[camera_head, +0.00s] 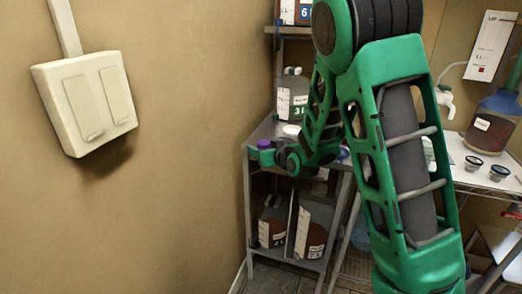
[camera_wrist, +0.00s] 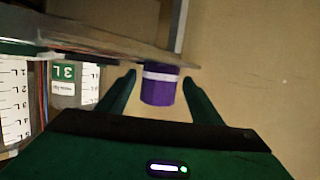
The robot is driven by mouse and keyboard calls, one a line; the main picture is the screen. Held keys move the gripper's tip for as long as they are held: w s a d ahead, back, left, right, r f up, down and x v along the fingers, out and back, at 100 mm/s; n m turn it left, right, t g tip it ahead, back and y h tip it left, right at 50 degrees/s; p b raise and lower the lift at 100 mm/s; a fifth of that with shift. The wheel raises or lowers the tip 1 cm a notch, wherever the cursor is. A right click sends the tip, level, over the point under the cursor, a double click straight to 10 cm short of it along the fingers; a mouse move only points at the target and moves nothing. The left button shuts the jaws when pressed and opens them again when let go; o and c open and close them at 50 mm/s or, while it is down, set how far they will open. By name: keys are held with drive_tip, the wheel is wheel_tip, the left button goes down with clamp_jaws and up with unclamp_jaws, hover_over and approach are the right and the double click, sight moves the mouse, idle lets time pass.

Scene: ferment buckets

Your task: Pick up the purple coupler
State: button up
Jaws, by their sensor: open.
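The purple coupler (camera_wrist: 160,93) is a short purple cylinder with a pale band near one end. In the wrist view it lies between the two green fingers of my gripper (camera_wrist: 159,79), with a visible gap on either side. My gripper is open and not closed on it. In the head view the purple coupler (camera_head: 264,144) shows as a small purple spot at the left end of the metal shelf's top, just above my green gripper (camera_head: 264,157). The fingers are too small there to make out.
The metal shelf (camera_head: 262,133) stands against the tan wall, with labelled containers (camera_head: 292,98) on it and others below. A table at the right holds a large jug (camera_head: 493,122) and two small dark cups (camera_head: 473,164). A white switch panel (camera_head: 86,103) is on the left wall.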

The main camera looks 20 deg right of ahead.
drive_tip(key=c, duration=1.3)
drive_tip(key=shift+o, duration=0.3)
drive_tip(key=shift+d, duration=0.1)
drive_tip(key=shift+r, duration=0.2)
